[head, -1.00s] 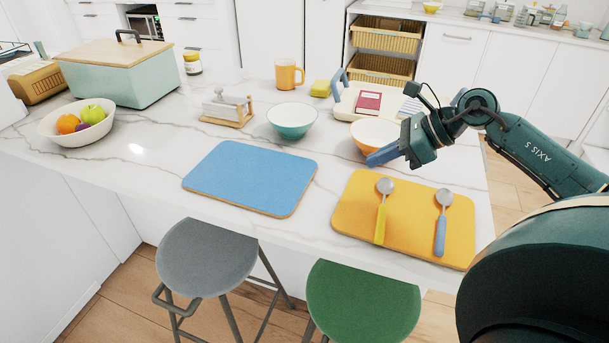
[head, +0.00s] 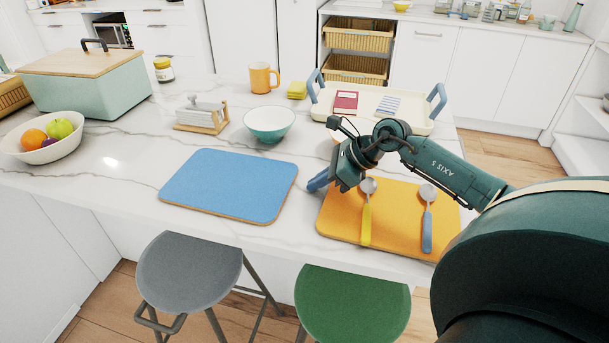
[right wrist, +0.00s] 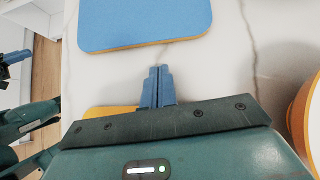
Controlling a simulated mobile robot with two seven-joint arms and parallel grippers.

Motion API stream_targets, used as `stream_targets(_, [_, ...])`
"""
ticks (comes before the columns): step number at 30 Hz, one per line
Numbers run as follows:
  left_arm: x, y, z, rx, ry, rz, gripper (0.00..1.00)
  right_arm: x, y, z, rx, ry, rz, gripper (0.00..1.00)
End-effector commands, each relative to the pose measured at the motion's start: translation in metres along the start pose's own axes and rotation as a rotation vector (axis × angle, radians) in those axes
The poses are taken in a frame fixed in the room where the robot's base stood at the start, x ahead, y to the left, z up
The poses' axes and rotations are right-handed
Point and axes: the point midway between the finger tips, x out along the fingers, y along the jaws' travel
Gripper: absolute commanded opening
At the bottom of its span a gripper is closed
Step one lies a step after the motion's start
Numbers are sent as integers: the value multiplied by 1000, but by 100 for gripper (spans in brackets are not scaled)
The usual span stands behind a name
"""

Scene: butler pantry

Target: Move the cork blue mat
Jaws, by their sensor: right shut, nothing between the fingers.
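The blue cork-edged mat (head: 230,186) lies flat and bare on the white marble counter in the head view. It also shows at the top of the right wrist view (right wrist: 145,20). My right gripper (head: 318,181) is shut and empty, just right of the blue mat and above the left edge of the yellow mat (head: 392,230). In the right wrist view its blue fingertips (right wrist: 157,72) are together, pointing toward the blue mat and apart from it.
A yellow-handled spoon (head: 367,212) and a blue-handled spoon (head: 427,220) lie on the yellow mat. A teal bowl (head: 269,124), a napkin holder (head: 203,115) and a tray (head: 417,124) stand behind. A fruit bowl (head: 42,154) is at left. Stools (head: 190,270) stand in front.

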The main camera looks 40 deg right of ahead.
Motion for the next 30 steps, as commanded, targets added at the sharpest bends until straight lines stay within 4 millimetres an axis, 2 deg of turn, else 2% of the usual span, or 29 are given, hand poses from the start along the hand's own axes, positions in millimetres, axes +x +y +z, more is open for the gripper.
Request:
stream_targets(1, [-2, 0, -2, 0, -6, -1, 0, 2, -1, 10, -1, -6, -2, 0])
stream_targets(7, [-3, -4, 2, -1, -25, -9, 0, 17, -1, 22, 0, -3, -2, 0])
stream_targets(22, [0, -6, 3, -10, -23, -18, 0, 23, -1, 26, -1, -2, -2, 0])
stream_targets(26, [3, -4, 7, -10, -21, -14, 0, 36, -1, 37, -1, -5, -1, 0])
stream_targets(30, [5, 0, 8, -9, -7, -2, 0, 57, -1, 58, -2, -7, -1, 0])
